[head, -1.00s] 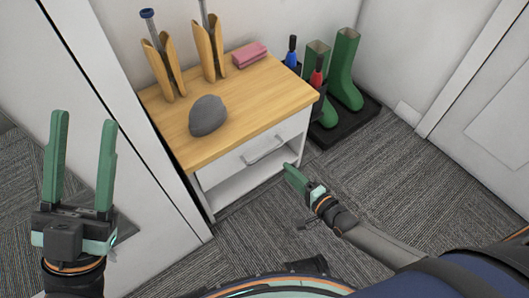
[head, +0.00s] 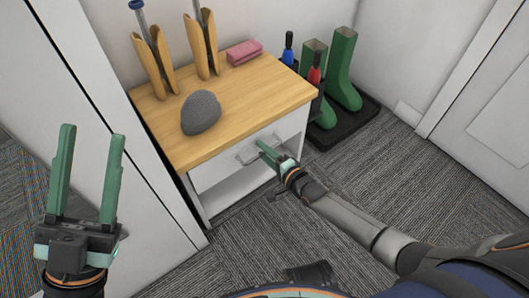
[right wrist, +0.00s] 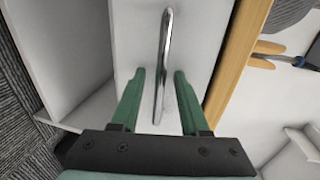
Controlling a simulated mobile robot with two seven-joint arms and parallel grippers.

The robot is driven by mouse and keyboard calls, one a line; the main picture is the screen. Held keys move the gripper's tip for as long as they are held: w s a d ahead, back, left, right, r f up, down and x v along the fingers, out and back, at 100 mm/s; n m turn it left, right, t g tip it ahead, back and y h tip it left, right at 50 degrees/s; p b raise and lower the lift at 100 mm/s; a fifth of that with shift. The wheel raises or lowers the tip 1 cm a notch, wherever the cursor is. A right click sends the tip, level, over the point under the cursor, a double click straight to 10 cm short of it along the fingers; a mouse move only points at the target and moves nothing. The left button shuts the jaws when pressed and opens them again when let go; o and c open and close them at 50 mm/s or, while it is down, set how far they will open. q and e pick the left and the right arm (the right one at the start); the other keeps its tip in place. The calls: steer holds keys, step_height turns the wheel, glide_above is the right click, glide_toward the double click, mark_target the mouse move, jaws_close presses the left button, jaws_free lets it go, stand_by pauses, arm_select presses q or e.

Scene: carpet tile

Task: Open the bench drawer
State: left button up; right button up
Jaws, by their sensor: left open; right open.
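The bench (head: 240,112) has a wooden top and a white drawer (head: 218,170) with a metal bar handle (head: 246,157). The drawer appears closed, above an open lower shelf. My right gripper (head: 263,147) is at the drawer front by the handle. In the right wrist view the handle (right wrist: 163,60) runs between the two green fingers of my right gripper (right wrist: 160,78), which are open on either side of it with gaps showing. My left gripper (head: 92,132) is open and empty, pointing up at the left, away from the bench.
On the bench top are a grey stone-like lump (head: 201,112), a pink block (head: 244,52) and two wooden holders (head: 153,62). Green boots (head: 342,70) stand on a black tray (head: 350,124) to the right. Carpet in front of the bench is clear.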

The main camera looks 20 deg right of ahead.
jaws_close()
stand_by(1.3)
